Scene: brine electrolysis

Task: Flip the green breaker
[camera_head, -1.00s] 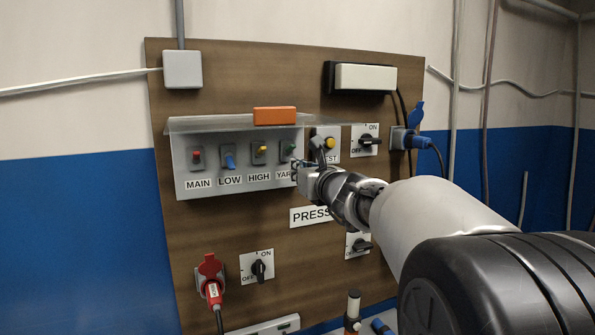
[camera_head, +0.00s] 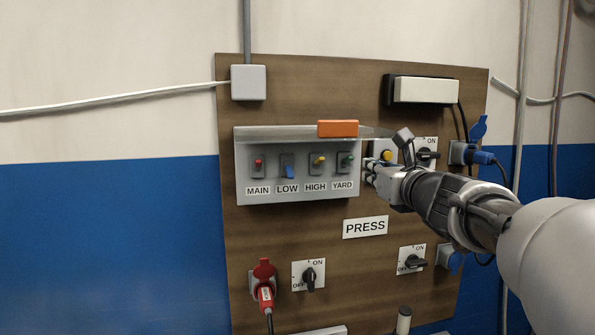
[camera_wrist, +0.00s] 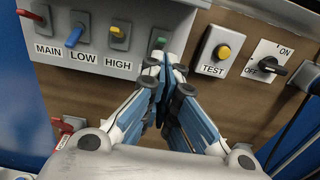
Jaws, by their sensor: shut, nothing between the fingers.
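The green breaker (camera_head: 347,160) is the rightmost switch on the grey breaker box (camera_head: 310,198), above the YARD label (camera_head: 342,184). Red, blue and yellow breakers stand to its left. My gripper (camera_head: 368,172) is shut and empty, just right of the box's right end and close to the YARD label. In the wrist view my shut gripper (camera_wrist: 165,66) points up at the box, and the green breaker (camera_wrist: 159,43) shows just beyond the fingertips. The fingers hide the YARD label there. I cannot tell whether the fingertips touch the box.
A clear cover with an orange block (camera_head: 338,128) juts out above the breakers. The TEST button (camera_wrist: 223,52) and an ON/OFF rotary switch (camera_wrist: 268,65) are to the right. The PRESS sign (camera_head: 365,227) and a red plug (camera_head: 265,296) are lower on the wooden board (camera_head: 330,82).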

